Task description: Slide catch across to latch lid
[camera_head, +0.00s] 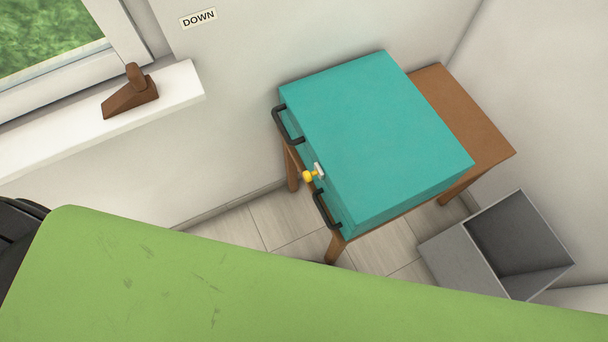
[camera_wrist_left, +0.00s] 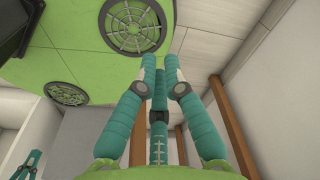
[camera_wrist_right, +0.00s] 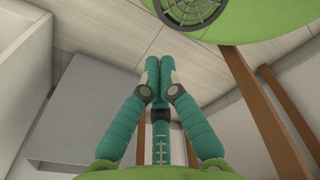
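A teal box with a flat lid (camera_head: 375,130) stands on a small wooden table, its lid lying closed. On its front side is a catch with a yellow knob (camera_head: 308,176) and a pale metal piece (camera_head: 319,171). The catch sits between two black handles (camera_head: 289,128) (camera_head: 324,210). Neither gripper shows in the head view. In its wrist view my left gripper (camera_wrist_left: 164,64) has its fingertips a little apart, with nothing between them. My right gripper (camera_wrist_right: 160,64) has its fingertips together and holds nothing visible. Both are away from the catch, below my green body.
The wooden table (camera_head: 460,115) stands by the wall, with bare top to the right of the box. A grey open bin (camera_head: 455,260) stands on the floor at right. A brown wedge (camera_head: 130,97) lies on the window sill (camera_head: 60,140). A "DOWN" label (camera_head: 198,18) is on the wall.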

